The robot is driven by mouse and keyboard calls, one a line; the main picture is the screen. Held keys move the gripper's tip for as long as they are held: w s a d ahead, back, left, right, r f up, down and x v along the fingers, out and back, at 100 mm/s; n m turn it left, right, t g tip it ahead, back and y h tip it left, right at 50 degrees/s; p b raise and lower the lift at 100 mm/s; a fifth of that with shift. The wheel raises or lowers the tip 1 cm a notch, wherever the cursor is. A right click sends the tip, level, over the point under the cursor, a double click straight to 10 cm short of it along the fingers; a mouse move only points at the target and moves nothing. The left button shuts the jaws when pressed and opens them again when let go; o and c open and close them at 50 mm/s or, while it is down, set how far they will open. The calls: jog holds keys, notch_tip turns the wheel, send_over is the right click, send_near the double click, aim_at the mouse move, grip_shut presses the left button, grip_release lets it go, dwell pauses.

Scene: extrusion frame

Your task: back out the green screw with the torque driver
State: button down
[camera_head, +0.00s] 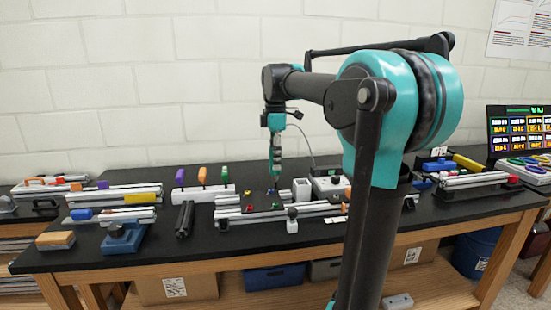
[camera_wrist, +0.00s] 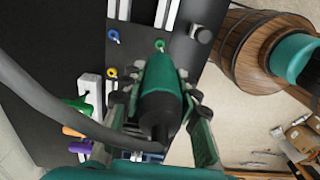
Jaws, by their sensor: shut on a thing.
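My gripper (camera_head: 276,150) points down over the middle of the bench. In the wrist view its fingers are closed around the torque driver (camera_wrist: 163,85), a teal tool with a black end and a dark cable. A green ring-shaped screw head (camera_wrist: 160,45) shows just beyond the driver's far end. I cannot tell whether the tip touches it. A blue screw (camera_wrist: 113,34) and a yellow screw (camera_wrist: 111,71) sit on the dark surface to its left.
Silver extrusion rails (camera_head: 285,211) lie at the bench's front. Purple, orange and green handled tools stand in a white rack (camera_head: 205,194) to the left. A grey control box (camera_head: 328,186) stands right of the driver. A wooden barrel shape (camera_wrist: 245,40) shows at the wrist view's right.

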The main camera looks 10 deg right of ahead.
aim_at(275, 175)
jog(key=shift+f, duration=2.75)
jog(key=shift+f, duration=0.65)
jog(key=shift+r, duration=0.35)
dwell(1.0)
jog(key=shift+r, duration=1.4)
jog(key=shift+r, duration=1.5)
